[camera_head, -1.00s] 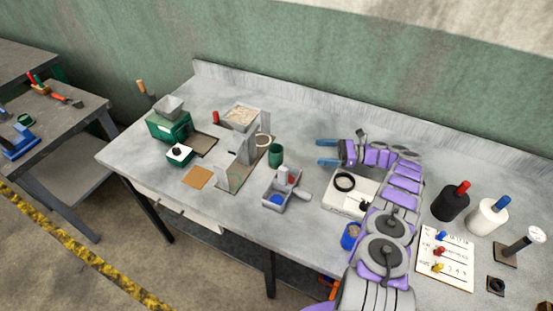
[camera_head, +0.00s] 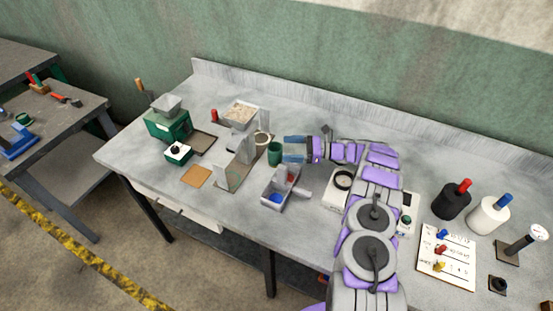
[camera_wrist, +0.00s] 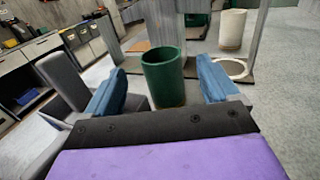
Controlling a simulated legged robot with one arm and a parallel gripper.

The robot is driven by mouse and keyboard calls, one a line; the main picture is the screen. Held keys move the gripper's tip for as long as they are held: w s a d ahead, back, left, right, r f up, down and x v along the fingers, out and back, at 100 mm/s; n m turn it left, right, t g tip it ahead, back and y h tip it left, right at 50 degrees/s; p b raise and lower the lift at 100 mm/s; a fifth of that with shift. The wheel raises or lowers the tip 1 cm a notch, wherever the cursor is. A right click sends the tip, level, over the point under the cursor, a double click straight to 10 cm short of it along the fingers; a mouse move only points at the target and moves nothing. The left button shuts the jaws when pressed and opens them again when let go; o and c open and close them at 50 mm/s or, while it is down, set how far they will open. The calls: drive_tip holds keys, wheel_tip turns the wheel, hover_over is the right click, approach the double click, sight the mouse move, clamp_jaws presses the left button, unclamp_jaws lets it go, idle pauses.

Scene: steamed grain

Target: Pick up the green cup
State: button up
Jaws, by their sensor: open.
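The green cup (camera_head: 275,154) stands upright on the grey table, just left of my gripper (camera_head: 293,150) in the head view. In the wrist view the green cup (camera_wrist: 164,76) is straight ahead, in the gap between the two blue fingers of my gripper (camera_wrist: 160,88). The fingers are open, one on each side of the cup's line. I cannot tell whether they reach around its sides.
A grey bracket stand (camera_head: 240,160) is just beyond the cup, with a pale cup (camera_head: 262,140) on it. A grey tray (camera_head: 281,191) with a blue item sits in front. A green machine (camera_head: 168,125) stands farther left. Clear table lies behind my gripper.

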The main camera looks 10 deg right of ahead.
sight(275, 147)
drive_tip(key=b+x, duration=0.1)
drive_tip(key=x, duration=0.5)
drive_tip(key=shift+w+d+f, duration=0.1)
drive_tip(key=shift+w, duration=0.05)
drive_tip(key=shift+d, duration=0.1)
drive_tip(key=shift+c, duration=0.2)
drive_tip(key=c, duration=1.3)
